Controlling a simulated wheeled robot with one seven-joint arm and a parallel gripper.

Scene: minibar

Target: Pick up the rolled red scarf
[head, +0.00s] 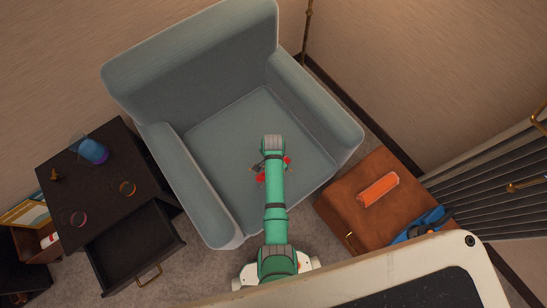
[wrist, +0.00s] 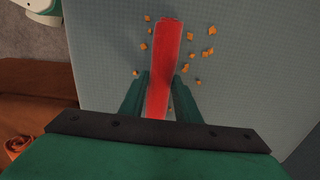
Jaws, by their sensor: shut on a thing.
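The rolled red scarf (wrist: 164,50) is a long red roll running up the middle of the wrist view, over the grey-blue armchair seat. My gripper (wrist: 161,78) is shut on it, with one green finger on each side of the roll. The near end of the scarf is partly hidden by the gripper body. In the head view only small red parts of the scarf (head: 261,178) show beside my green arm, which covers the rest. I cannot tell whether the scarf touches the seat.
The armchair (head: 210,130) has raised arms and a back around the seat. Several small orange bits (wrist: 190,36) lie around the scarf. A brown leather case (head: 345,205) with an orange roll (head: 378,190) stands at right. A dark side table (head: 100,165) with an open drawer (head: 135,245) stands left.

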